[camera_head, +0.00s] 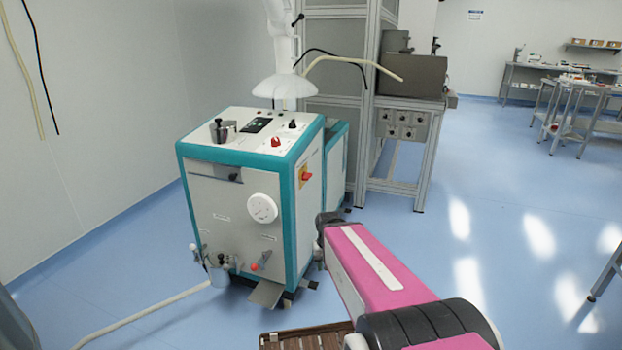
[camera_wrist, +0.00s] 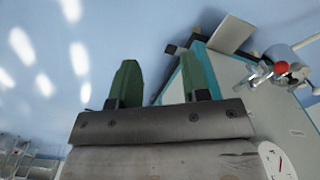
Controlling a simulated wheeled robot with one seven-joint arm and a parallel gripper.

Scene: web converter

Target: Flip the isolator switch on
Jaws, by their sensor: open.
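The isolator switch (camera_head: 306,176), a small red handle on a yellow plate, is on the upper right side of the teal and white machine (camera_head: 228,205). Its handle looks roughly horizontal, but it is too small to read its position. I cannot make the switch out in the wrist view. My gripper (camera_wrist: 162,80) shows two green fingers spread apart with nothing between them. The machine's lower front lies beyond and to the right of the fingers. In the head view my pink arm reaches toward the machine's right side, and the fingers cannot be made out.
The machine's top has a red knob (camera_head: 275,142) and a black knob. Its front has a round white dial (camera_head: 262,208), red-tipped valve (camera_head: 255,267) and pedal (camera_head: 266,293). A metal-framed bench (camera_head: 408,104) stands behind. Blue floor (camera_head: 480,230) to the right is clear.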

